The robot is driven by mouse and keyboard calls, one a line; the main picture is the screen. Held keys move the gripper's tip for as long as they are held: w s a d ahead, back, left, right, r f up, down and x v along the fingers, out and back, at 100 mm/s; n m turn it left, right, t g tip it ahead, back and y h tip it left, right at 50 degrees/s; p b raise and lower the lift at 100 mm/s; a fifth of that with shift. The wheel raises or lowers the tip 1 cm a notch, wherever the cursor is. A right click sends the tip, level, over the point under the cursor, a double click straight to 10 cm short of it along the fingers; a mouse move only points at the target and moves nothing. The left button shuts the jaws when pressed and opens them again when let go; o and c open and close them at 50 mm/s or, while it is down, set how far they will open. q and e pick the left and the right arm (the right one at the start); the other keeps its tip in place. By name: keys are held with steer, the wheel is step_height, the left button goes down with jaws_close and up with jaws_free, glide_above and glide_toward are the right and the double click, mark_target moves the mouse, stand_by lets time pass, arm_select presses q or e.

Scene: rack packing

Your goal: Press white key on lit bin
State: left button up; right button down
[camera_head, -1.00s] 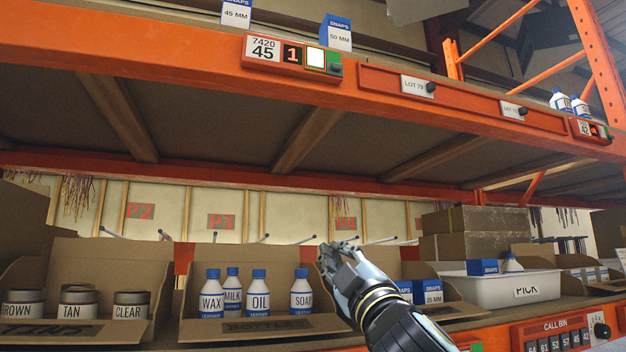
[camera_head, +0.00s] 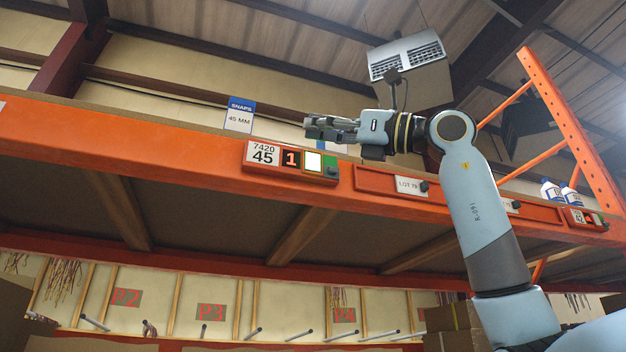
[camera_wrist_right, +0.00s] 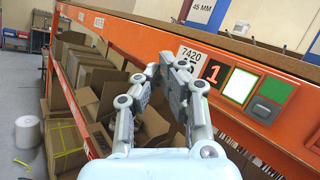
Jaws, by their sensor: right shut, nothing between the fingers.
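The lit bin module (camera_head: 290,164) is on the orange shelf beam, with a "7420 45" label, a red lit "1", a bright white key (camera_head: 313,162) and a green key with a dark button right of it. My right gripper (camera_head: 308,127) is just above the module in the head view, shut and empty, pointing left. In the right wrist view the white key (camera_wrist_right: 240,86) shows to the right of the shut fingers (camera_wrist_right: 160,72), apart from them. My left gripper is in neither view.
The orange beam (camera_head: 120,138) spans the view. A "SNAPS 45 MM" box (camera_head: 239,115) stands above it, left of my gripper. A LOT 79 holder (camera_head: 409,185) with a dark knob is to the right. Cardboard boxes (camera_wrist_right: 92,80) fill the lower shelf in the wrist view.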

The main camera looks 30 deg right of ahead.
mark_target(313, 162)
steer(key=d+r+h, duration=0.1)
steer(key=d+m+t+h, duration=0.1)
steer(key=s+d+r+t+h, duration=0.1)
steer(key=d+h, duration=0.1)
steer(key=shift+r, duration=0.3)
steer(key=w+d+p, duration=0.2)
steer(key=w, duration=0.6)
steer(key=shift+w, duration=0.3)
steer(key=shift+p, duration=0.35)
stand_by(0.9)
steer(key=shift+w, duration=0.4)
